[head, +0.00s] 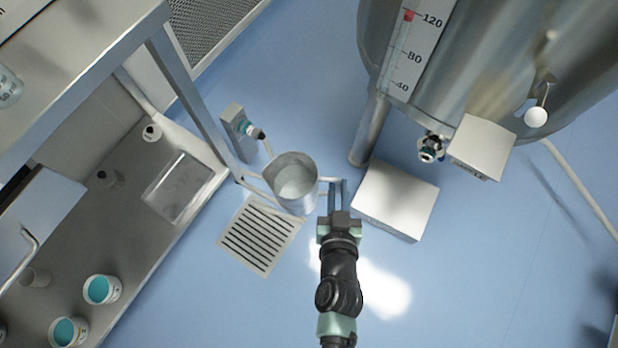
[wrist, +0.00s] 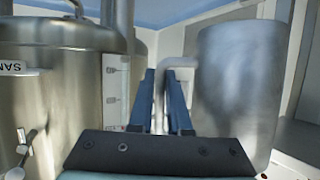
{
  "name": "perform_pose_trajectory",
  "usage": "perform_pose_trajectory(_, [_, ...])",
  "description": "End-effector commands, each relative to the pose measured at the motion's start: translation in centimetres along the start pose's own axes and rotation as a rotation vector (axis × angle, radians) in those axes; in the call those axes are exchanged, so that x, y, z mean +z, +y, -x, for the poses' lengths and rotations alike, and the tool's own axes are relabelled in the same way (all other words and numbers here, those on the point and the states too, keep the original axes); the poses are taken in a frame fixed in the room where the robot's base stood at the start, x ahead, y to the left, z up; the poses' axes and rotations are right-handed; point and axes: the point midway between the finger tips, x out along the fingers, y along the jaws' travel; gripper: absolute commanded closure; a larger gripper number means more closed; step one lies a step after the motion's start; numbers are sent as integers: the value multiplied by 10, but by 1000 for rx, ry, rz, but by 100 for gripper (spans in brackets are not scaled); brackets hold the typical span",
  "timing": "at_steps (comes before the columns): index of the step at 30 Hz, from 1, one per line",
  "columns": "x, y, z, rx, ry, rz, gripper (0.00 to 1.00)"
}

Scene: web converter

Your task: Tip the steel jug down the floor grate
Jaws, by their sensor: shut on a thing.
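The steel jug (head: 291,184) hangs beside the floor grate in the head view, its open mouth facing up and pale contents showing inside. It looks upright or nearly so. My gripper (head: 336,186) is at its right side, shut on the handle. In the wrist view the jug (wrist: 238,95) stands large to the right of the blue fingers (wrist: 166,98), and the pale handle shows between and behind them. The floor grate (head: 259,234) is a beige slotted square on the floor, below and left of the jug in the head view; its upper right corner lies close to the jug.
A steel bench (head: 130,240) with teal-filled cups (head: 102,289) runs along the left. A large steel tank (head: 470,60) stands at upper right, also in the wrist view (wrist: 60,90). A white box (head: 396,198) lies right of my gripper. Blue floor below the grate is clear.

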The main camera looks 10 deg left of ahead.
Motion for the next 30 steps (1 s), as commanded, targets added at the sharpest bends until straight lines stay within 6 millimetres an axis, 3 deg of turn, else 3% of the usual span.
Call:
perform_pose_trajectory(1, [23,-1,-13,-15,6,2,100])
perform_pose_trajectory(6, [59,0,-30,-49,5,11,100])
perform_pose_trajectory(20, [120,0,-61,-113,5,25,100])
perform_pose_trajectory(30, [188,-5,-96,-195,3,56,100])
